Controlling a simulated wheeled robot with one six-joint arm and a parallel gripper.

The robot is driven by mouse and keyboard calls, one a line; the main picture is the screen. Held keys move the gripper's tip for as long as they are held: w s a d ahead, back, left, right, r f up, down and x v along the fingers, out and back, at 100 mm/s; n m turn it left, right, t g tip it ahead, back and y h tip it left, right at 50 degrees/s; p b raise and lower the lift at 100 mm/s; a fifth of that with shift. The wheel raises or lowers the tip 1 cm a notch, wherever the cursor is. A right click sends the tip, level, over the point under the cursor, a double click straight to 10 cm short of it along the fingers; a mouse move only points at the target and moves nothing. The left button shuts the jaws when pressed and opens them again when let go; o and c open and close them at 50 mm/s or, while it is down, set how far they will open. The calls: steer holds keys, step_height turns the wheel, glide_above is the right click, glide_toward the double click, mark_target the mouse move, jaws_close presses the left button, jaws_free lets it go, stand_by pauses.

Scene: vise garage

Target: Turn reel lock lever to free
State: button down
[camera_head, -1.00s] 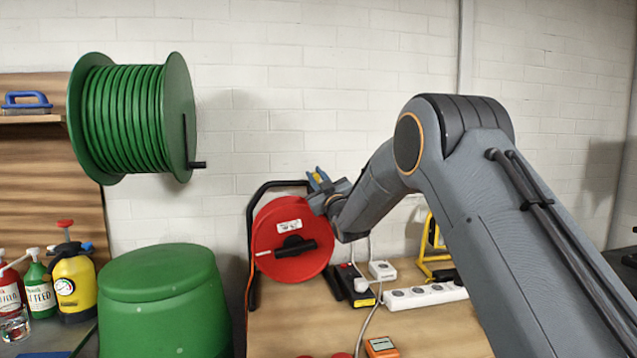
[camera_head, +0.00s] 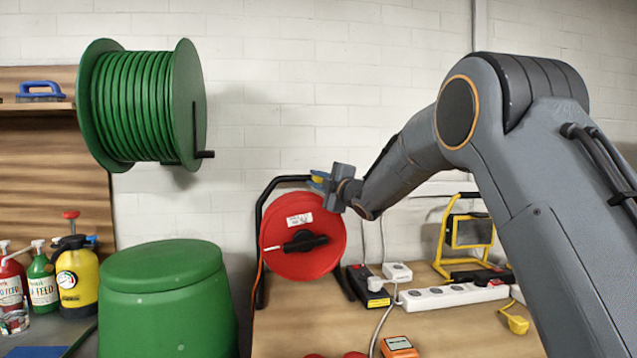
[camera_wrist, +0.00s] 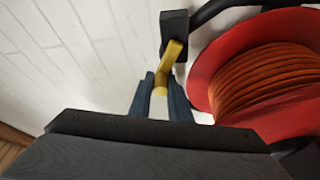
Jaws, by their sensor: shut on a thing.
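The reel lock lever (camera_wrist: 172,58) is a small yellow bar. It comes out of a black block (camera_wrist: 174,25) on the black frame beside the red cable reel (camera_wrist: 218,58). In the wrist view my gripper (camera_wrist: 162,78) has its two dark fingers closed around the lever's lower end. In the head view the red reel (camera_head: 285,255) stands on the bench, and my gripper (camera_head: 318,180) is at the upper right of it, by the top of the frame. A bit of yellow shows between the blue fingers there; the rest of the lever is hidden.
Power strips (camera_head: 425,298), a yellow work lamp (camera_head: 470,235) and an orange box (camera_head: 398,347) lie on the bench to the right. A green hose reel (camera_head: 140,105) hangs on the wall, above a green drum (camera_head: 165,305). The white wall is close behind.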

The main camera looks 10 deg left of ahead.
steer(key=shift+a+f+n, duration=0.1)
steer(key=shift+f+n, duration=0.15)
steer(key=shift+n, duration=0.55)
steer(key=shift+f+g+b, duration=0.1)
steer(key=shift+g+b, duration=0.2)
steer(key=c, duration=1.6)
jaws_free()
steer(key=shift+c, duration=0.2)
steer(key=b+v, duration=0.1)
steer(key=v, duration=0.6)
steer(key=shift+s+d, duration=0.2)
steer(key=shift+s, duration=0.2)
